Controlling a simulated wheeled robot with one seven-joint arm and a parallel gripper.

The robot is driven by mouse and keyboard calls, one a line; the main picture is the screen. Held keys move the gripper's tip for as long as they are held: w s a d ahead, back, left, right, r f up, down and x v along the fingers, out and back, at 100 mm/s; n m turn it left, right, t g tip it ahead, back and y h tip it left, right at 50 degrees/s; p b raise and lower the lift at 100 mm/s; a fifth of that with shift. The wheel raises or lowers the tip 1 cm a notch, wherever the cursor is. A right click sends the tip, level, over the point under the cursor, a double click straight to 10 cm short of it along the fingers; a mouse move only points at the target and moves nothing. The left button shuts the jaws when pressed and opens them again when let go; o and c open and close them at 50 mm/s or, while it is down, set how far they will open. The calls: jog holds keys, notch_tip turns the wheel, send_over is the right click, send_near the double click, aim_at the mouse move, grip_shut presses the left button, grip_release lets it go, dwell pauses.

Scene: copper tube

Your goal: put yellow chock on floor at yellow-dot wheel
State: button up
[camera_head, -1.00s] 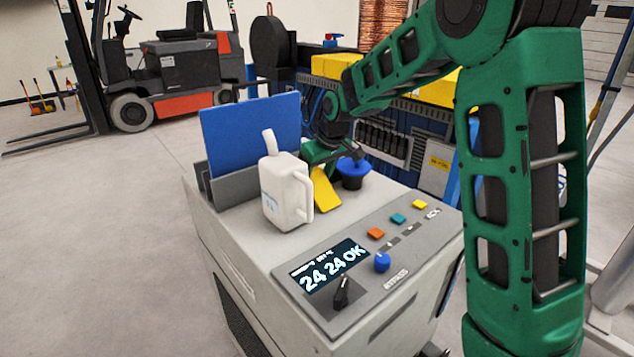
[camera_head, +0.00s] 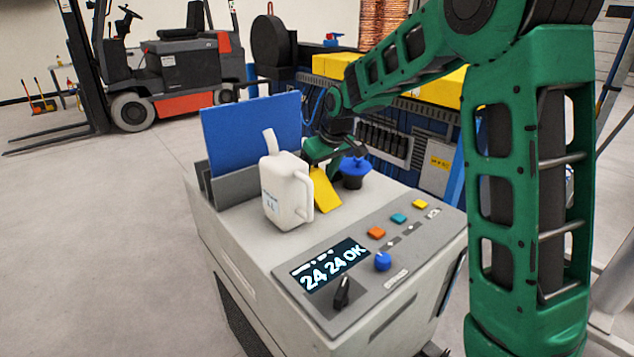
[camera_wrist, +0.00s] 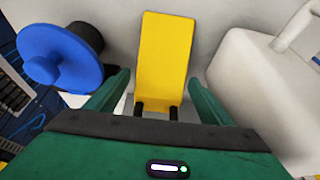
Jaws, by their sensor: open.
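The yellow chock (camera_head: 325,191) stands on the grey top of the machine cabinet, between a white jug and a blue-topped black knob. In the wrist view the chock (camera_wrist: 164,62) lies straight ahead between my open fingers. My gripper (camera_wrist: 158,100) is open, with one green finger to each side of the chock and a gap on both sides. In the head view my gripper (camera_head: 322,160) is behind the chock and partly hidden. The yellow-dot wheel cannot be made out; a forklift wheel (camera_head: 132,112) at the back left shows no clear dot.
The white jug (camera_head: 285,190) stands close to the chock's left, the blue-topped knob (camera_head: 354,172) to its right. A blue panel (camera_head: 250,135) stands in a grey holder behind the jug. The control panel with display (camera_head: 330,277) is in front. Floor at left is clear.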

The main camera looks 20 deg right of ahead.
jog(key=v, duration=0.9)
jog(key=shift+s+d, duration=0.15)
jog(key=shift+s, duration=0.1)
jog(key=shift+s+d+r, duration=0.1)
jog(key=s+d+f+m, duration=0.1)
jog(key=s+d+m, duration=0.1)
jog(key=s+d, duration=0.3)
jog(key=s+d+f+m+g+h, duration=0.1)
jog(key=s+d+m, duration=0.2)
jog(key=s, duration=0.9)
jog(key=d, duration=0.3)
jog(key=shift+s+d+h, duration=0.2)
jog(key=shift+h, duration=0.1)
jog(key=s+d+f+m+g, duration=0.1)
jog(key=s+f+m, duration=0.1)
jog(key=s, duration=0.5)
jog(key=s+d+f+m+g, duration=0.1)
jog(key=s+d+f+m, duration=0.1)
jog(key=s, duration=0.6)
jog(key=s+d+f+m+g, duration=0.1)
jog(key=s+f, duration=0.1)
jog(key=s, duration=0.5)
jog(key=shift+s+d+f+m, duration=0.2)
jog(key=shift+d+m, duration=0.1)
jog(key=shift+m, duration=0.1)
jog(key=shift+c, duration=1.3)
jog(key=shift+s, duration=0.3)
jog(key=c, duration=0.8)
jog(key=shift+s, duration=0.1)
